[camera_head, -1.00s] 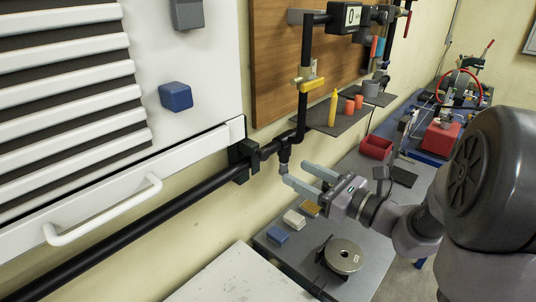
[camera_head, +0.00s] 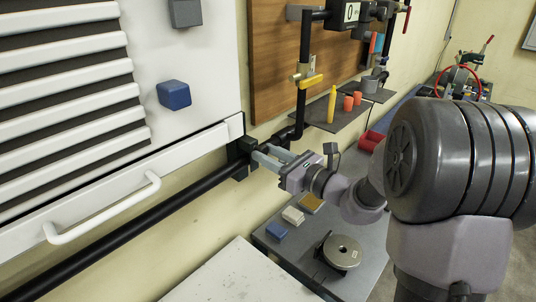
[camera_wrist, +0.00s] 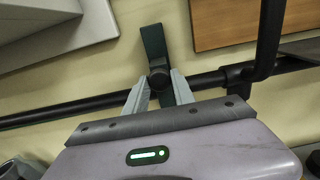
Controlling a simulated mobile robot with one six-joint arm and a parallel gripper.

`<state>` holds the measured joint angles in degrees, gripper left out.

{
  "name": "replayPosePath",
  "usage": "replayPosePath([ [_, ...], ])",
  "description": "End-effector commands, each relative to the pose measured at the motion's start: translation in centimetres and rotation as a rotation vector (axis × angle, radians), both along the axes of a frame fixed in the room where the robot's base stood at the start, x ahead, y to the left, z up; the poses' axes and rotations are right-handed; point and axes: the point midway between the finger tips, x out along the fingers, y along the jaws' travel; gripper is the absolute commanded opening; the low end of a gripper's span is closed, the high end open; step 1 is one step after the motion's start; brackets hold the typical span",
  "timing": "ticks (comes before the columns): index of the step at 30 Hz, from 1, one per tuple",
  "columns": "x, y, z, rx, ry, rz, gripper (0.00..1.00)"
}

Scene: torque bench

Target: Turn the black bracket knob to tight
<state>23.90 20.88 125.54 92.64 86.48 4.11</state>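The black bracket knob (camera_wrist: 158,80) is a small dark round piece on a dark upright bracket (camera_wrist: 153,42), which is fixed over the black pipe (camera_wrist: 70,112). In the head view the bracket (camera_head: 240,151) sits by the lower right corner of the white panel, and my gripper hides the knob. My gripper (camera_head: 261,152) is open and reaches the bracket from the right. In the wrist view its two grey fingers stand either side of the knob, with the tips close to it. I cannot tell whether they touch it.
A yellow-handled valve (camera_head: 310,81) sits on the upright pipe right of the bracket. A white handle (camera_head: 105,211) crosses the panel's lower edge. Below are a grey bench (camera_head: 300,248) with small blocks and a round metal disc (camera_head: 342,251), and a white tabletop (camera_head: 235,275).

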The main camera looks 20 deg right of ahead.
Motion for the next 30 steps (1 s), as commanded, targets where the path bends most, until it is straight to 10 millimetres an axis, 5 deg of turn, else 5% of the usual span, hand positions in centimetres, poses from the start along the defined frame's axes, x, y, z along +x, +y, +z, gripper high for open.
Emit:
replayPosePath([
  [3, 0.0, -0.01, 0.01, 0.0, 0.0, 0.0, 0.0],
  [14, -0.02, -0.01, 0.2, 0.051, 0.034, 0.0, 0.0],
  [30, -0.07, 0.06, 0.55, 0.429, 0.288, 0.0, 0.0],
])
